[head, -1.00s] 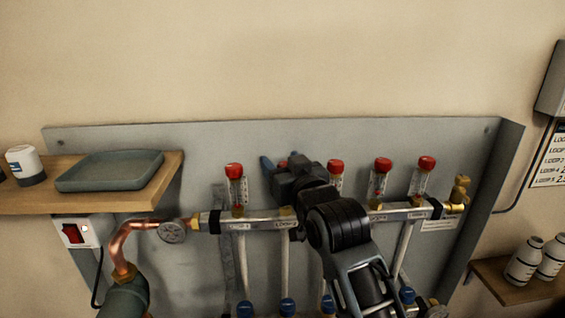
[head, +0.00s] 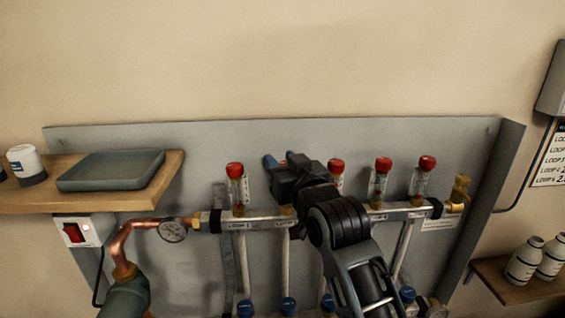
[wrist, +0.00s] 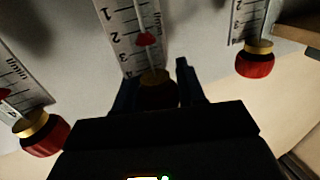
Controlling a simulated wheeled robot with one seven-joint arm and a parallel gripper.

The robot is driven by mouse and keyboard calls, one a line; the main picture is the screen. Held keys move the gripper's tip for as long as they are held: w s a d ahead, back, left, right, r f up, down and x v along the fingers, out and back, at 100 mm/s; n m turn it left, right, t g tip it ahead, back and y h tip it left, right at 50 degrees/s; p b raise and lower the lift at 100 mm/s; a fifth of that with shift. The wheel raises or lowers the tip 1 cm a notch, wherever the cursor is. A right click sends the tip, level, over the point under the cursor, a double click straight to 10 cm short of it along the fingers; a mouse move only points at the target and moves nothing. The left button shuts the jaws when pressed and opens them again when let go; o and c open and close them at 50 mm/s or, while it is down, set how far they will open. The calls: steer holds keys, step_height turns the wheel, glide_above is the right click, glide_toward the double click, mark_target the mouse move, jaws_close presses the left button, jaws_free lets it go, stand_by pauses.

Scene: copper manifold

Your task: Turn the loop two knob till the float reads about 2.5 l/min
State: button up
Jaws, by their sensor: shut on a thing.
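The loop two knob (wrist: 157,96) sits between the fingers of my gripper (wrist: 157,88) in the wrist view, mostly in shadow. My gripper is shut on it. Beyond it is the loop two flow gauge (wrist: 122,26) with a white l/min scale. Its red float (wrist: 147,39) sits between the 2 and 3 marks, near the middle; the exact reading is hard to tell. In the head view, my gripper (head: 281,161) covers most of this gauge, and only its blue fingertips and a little red show.
Neighbouring red knobs stand close on both sides, one at left (wrist: 43,134) and one at right (wrist: 254,62) in the wrist view. The manifold bar (head: 262,223) runs below the gauges. A wooden shelf (head: 120,196) with a grey tray (head: 112,170) is at left.

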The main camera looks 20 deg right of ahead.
steer(key=shift+r+n+y+p, duration=0.1)
steer(key=shift+n+y+p, duration=0.25)
steer(key=shift+y, duration=0.35)
steer(key=shift+n+y, duration=0.35)
steer(key=shift+y, duration=0.25)
steer(key=shift+a+n+y+b, duration=0.15)
steer(key=shift+n+y+b, duration=0.15)
steer(key=shift+b, duration=0.1)
steer(key=shift+a, duration=0.1)
steer(key=o, duration=1)
steer(key=shift+c, duration=0.2)
steer(key=s+d, duration=0.1)
steer(key=s, duration=0.6)
steer(key=shift+s+d+b, duration=0.2)
steer(key=shift+s+b, duration=0.15)
